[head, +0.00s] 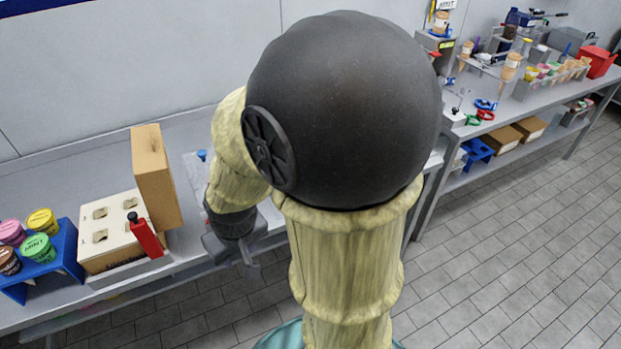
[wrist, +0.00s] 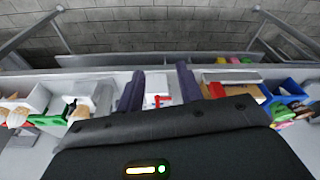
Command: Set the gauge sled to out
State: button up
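My gripper (head: 250,262) is low over the front edge of the bench in the head view, partly hidden by my arm. In the wrist view its two dark fingers (wrist: 158,88) stand apart with nothing held between them. Beyond them, a small red part (wrist: 157,101) shows on a pale plate. A pale plate (head: 193,172) with a blue knob (head: 202,155) also shows behind my arm in the head view. I cannot tell for sure which piece is the gauge sled or its setting; my arm hides much of that area.
A second bench at right holds cones and a red bin (head: 596,62). The tiled floor is clear.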

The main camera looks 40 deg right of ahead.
jog(key=shift+o, duration=0.5)
jog(key=w+d+r+m+h+p, duration=0.1)
jog(key=w+d+r+m, duration=0.2)
jog(key=d, duration=0.9)
jog(key=w+d+r+m+t+h+p, duration=0.1)
jog(key=w+d+r+m, duration=0.3)
jog(key=d, duration=0.9)
jog(key=shift+w+d+r+h+p, duration=0.2)
jog(key=shift+w+r+h+p, duration=0.2)
jog(key=shift+w, duration=0.25)
jog(key=shift+f, duration=0.15)
jog(key=b+x, duration=0.4)
jog(key=x, duration=1.3)
jog(key=shift+w, duration=0.1)
